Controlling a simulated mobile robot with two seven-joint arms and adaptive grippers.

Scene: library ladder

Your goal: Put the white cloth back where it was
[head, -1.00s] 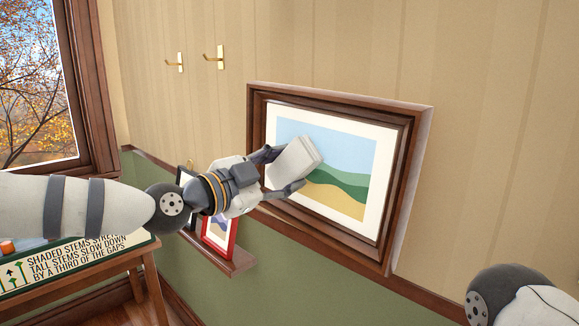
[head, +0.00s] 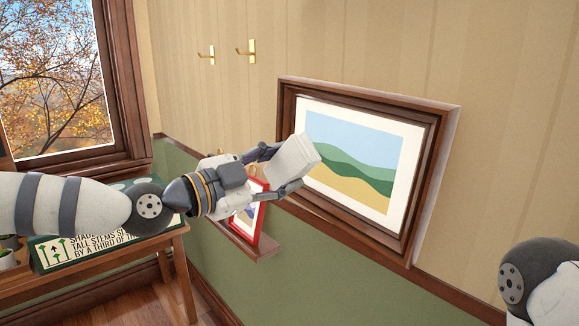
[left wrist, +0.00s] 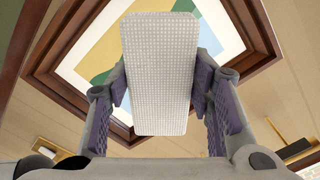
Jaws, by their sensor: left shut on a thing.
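The white cloth (head: 291,158) is a folded pale block in my left gripper (head: 276,168), which is shut on it. In the head view it is held in front of the lower left part of the framed landscape picture (head: 350,160). In the left wrist view the white cloth (left wrist: 160,75) stands between the two fingers, its textured face toward the camera, with the picture frame behind it. I cannot tell whether the cloth touches the frame. My right gripper is out of view; only part of my right arm shows at the lower right.
A small ledge (head: 250,243) below holds a red-framed picture (head: 258,225). A wooden table (head: 130,250) with a lettered green-edged sign (head: 75,250) stands at lower left, under the window (head: 55,70).

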